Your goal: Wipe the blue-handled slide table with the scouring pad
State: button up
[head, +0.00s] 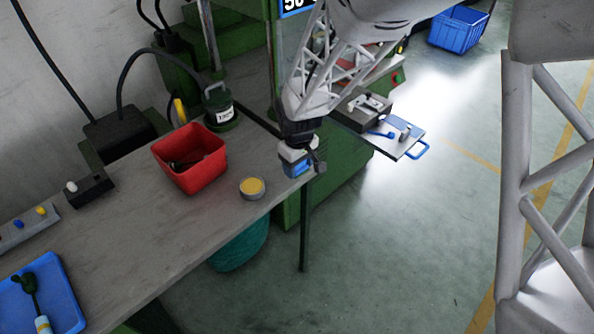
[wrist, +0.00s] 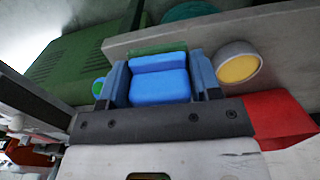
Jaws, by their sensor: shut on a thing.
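My gripper (head: 298,166) is shut on the scouring pad (wrist: 158,85), a blue block with a green layer along its far edge in the wrist view. The pad sits between the two fingers. In the head view my gripper is by the right end of the grey bench, and only a little blue of the pad shows. The slide table (head: 411,147) is a flat plate with a blue loop handle (head: 421,151), sticking out from the green machine to the right of my gripper, apart from the pad. A small grey part and a blue piece show on it.
On the grey bench (head: 120,225) stand a red bin (head: 188,160), a round tin with yellow contents (head: 252,187), a dark green canister (head: 221,112) and a blue tray (head: 62,300). A teal bin (head: 240,248) is below. Open floor lies right of the bench.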

jog(key=w+d+r, duration=0.2)
jog(key=w+d, duration=0.3)
jog(key=w, duration=0.6)
jog(key=w+d+r, duration=0.3)
jog(key=w+d, duration=0.1)
jog(key=w, duration=0.8)
jog(key=w+d+r, duration=0.3)
jog(key=w+d, duration=0.2)
jog(key=w, duration=0.7)
jog(key=shift+d, duration=0.3)
jog(key=shift+s+f, duration=0.1)
jog(key=shift+f, duration=0.15)
